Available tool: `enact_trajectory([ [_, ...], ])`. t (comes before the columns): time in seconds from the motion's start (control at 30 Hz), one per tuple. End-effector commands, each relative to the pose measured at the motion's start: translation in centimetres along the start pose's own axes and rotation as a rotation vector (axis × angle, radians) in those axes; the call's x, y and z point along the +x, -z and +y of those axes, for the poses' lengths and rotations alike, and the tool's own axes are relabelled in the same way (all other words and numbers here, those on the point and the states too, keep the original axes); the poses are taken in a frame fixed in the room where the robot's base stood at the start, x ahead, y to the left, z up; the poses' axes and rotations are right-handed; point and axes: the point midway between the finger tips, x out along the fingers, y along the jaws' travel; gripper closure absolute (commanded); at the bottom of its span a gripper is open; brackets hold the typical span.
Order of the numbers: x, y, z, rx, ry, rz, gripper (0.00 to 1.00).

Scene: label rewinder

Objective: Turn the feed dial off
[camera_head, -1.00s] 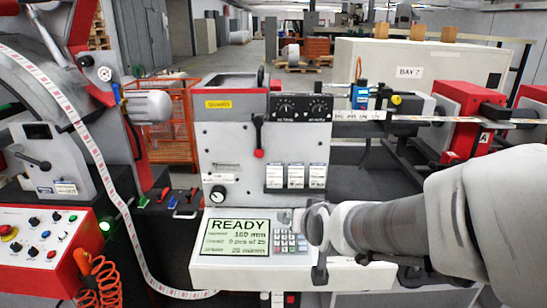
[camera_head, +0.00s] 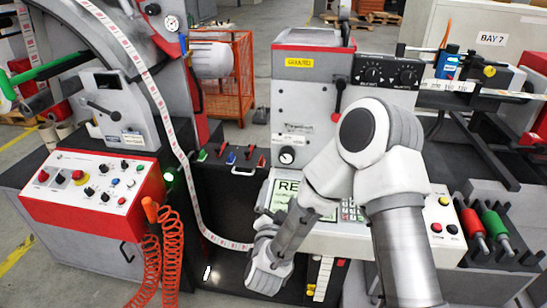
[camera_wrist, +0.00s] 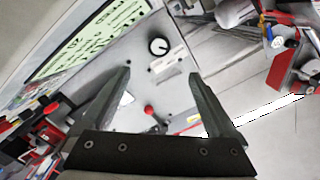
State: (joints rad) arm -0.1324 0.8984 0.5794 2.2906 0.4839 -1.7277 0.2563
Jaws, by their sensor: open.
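No dial is legibly labelled "feed" here. In the head view, a small round white-faced dial (camera_head: 287,155) sits low on the grey machine front. It also shows in the wrist view (camera_wrist: 158,46), beyond and between my fingers, apart from them. Two black knobs, left (camera_head: 373,75) and right (camera_head: 408,77), sit on a black panel higher up; their labels are unreadable. My gripper (camera_wrist: 158,76) is open and empty in the wrist view. In the head view its hand is low, left of the console, with the fingers hard to make out.
A red-knobbed lever (camera_head: 337,100) stands on the machine front, also in the wrist view (camera_wrist: 148,110). My arm partly covers the display (camera_head: 283,192) and keypad. A red control box (camera_head: 95,190) with several knobs and buttons is at left. An orange coiled hose (camera_head: 165,250) hangs beside it.

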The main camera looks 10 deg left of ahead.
Motion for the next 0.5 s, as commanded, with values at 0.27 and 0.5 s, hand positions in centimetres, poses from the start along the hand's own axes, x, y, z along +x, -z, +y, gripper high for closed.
enact_trajectory([
  [0.27,0.3,-0.2,0.5,0.016,-0.014,0.044,0.06],
  [0.5,4.8,0.1,0.6,0.015,-0.015,0.044,0.06],
])
